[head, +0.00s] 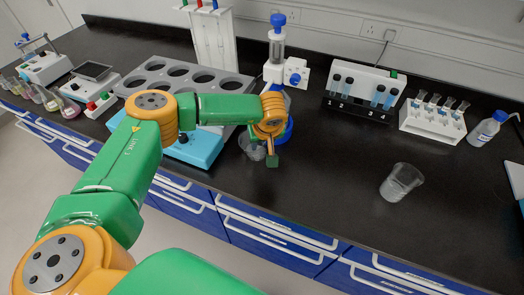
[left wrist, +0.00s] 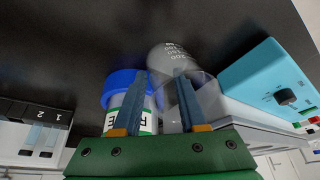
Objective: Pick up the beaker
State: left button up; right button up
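A clear beaker (head: 252,150) with white volume marks stands on the black bench, just left of my left gripper (head: 272,158). Part of it is hidden behind my arm. In the left wrist view the beaker (left wrist: 172,62) is beyond and partly behind the right-hand finger. My left gripper (left wrist: 160,100) is open, its two fingers apart. I cannot tell if a finger touches the beaker. A second clear beaker (head: 402,182) stands alone at the right of the bench. My right gripper is not in view.
A blue-capped bottle (left wrist: 125,88) is right by the left-hand finger. A light-blue device (head: 195,150) and a grey tray with round holes (head: 225,82) stand left of the beaker. A tube rack (head: 362,84) is at the back right. The front right bench is mostly clear.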

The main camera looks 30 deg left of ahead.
pick_arm(q)
jog(key=c, duration=0.3)
jog(key=shift+a, duration=0.15)
grip_shut()
jog(key=shift+s+a, duration=0.1)
jog(key=shift+a, duration=0.3)
